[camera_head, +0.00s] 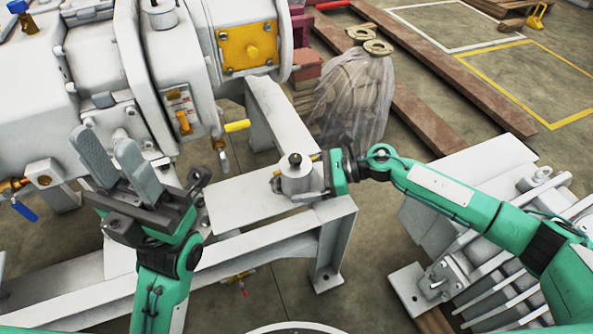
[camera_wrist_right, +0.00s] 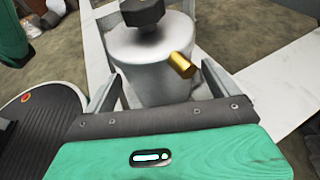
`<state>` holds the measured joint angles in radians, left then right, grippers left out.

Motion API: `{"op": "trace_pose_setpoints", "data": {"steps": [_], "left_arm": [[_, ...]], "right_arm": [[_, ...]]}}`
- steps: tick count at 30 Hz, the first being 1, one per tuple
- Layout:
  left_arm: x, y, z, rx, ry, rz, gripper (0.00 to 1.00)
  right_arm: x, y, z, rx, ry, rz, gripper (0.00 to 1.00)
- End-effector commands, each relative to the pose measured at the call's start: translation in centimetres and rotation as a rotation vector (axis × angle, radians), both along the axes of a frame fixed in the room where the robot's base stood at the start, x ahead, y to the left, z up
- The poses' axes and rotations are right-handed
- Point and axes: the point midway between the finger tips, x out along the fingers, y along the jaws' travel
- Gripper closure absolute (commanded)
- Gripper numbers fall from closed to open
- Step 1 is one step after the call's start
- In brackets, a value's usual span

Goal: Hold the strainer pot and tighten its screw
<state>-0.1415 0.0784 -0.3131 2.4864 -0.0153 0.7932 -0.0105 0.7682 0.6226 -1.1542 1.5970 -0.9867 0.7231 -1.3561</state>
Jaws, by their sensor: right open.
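The strainer pot (camera_head: 297,180) is a light grey upright cylinder on the white frame, with a black screw (camera_head: 295,159) on top. In the right wrist view, the pot (camera_wrist_right: 150,70) shows its black screw (camera_wrist_right: 143,12) and a short brass stub (camera_wrist_right: 182,66). My right gripper (camera_head: 305,190) is at the pot from the right. Its open fingers stand on either side of the pot, as the right wrist view shows. My left gripper (camera_head: 115,160) is left of the pot, raised, with its two grey fingers pointing up and apart. It is open and empty.
A large white vacuum machine (camera_head: 90,60) with a yellow plate (camera_head: 247,47) fills the upper left. A yellow-handled valve (camera_head: 237,126) is behind the pot. A plastic-wrapped object (camera_head: 355,95) stands on the floor behind. The white frame (camera_head: 250,195) is clear left of the pot.

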Motion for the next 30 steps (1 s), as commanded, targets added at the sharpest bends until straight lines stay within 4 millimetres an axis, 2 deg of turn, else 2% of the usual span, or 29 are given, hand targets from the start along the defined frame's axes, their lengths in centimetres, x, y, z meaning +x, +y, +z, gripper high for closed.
{"op": "trace_pose_setpoints", "data": {"steps": [12, 14, 18, 19, 21, 24, 30], "left_arm": [[-0.2, 0.0, 0.6, -0.001, -0.021, -0.001, 0.64], [-0.2, 0.0, 0.6, -0.001, -0.022, -0.001, 0.64], [-0.3, 0.0, 0.5, -0.003, -0.021, -0.001, 0.64], [-0.3, 0.0, 0.5, -0.003, -0.020, -0.001, 0.64], [-0.2, 0.0, 0.4, -0.003, -0.017, -0.001, 0.64], [-0.2, 0.0, 0.3, 0.002, -0.015, 0.001, 0.48], [1.3, -1.1, 0.3, 0.106, -0.073, 0.092, 0.48]], "right_arm": [[0.0, 0.7, -0.2, 0.000, 0.000, 0.000, 0.08], [0.0, 0.6, -0.1, 0.000, 0.000, 0.000, 0.18], [0.0, 0.6, -0.2, 0.000, 0.000, 0.000, 0.46], [0.0, 0.6, -0.2, 0.000, 0.000, 0.000, 0.49], [0.0, 0.6, -0.2, 0.000, 0.000, 0.000, 0.49], [0.0, 0.6, -0.2, 0.000, 0.000, 0.000, 0.49], [0.0, 0.6, -0.1, 0.000, 0.000, 0.000, 0.49]]}}
